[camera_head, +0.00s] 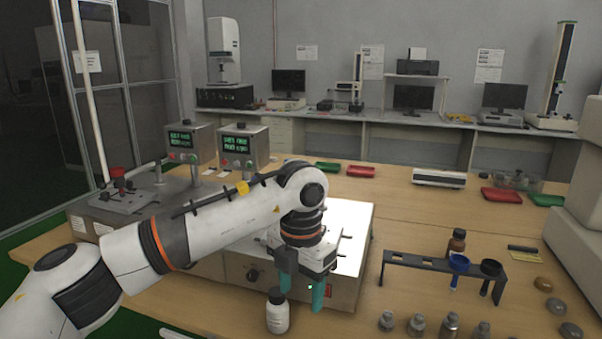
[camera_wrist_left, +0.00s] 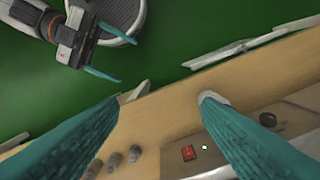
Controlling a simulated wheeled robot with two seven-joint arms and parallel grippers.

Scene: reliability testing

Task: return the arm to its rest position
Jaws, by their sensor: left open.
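My left arm (camera_head: 215,215) reaches in from the left, with its wrist bent down at the front of the white-topped device. My left gripper (camera_head: 302,297) points down with its teal fingers apart and nothing seen between them. In the left wrist view its fingers (camera_wrist_left: 160,102) also stand wide apart. A white bottle (camera_head: 277,316) stands just left of and in front of the fingers; I cannot tell whether they touch. My right gripper (camera_wrist_left: 110,57) shows at the upper left of the left wrist view, its teal fingers apart, over the green floor. It is outside the head view.
The device (camera_head: 345,225) stands close behind the left gripper. A black rack (camera_head: 435,266) with blue and black funnels, a brown bottle (camera_head: 456,242) and several small jars (camera_head: 449,325) stand to the right. Two control boxes (camera_head: 243,146) stand behind the arm. The table's middle right is fairly clear.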

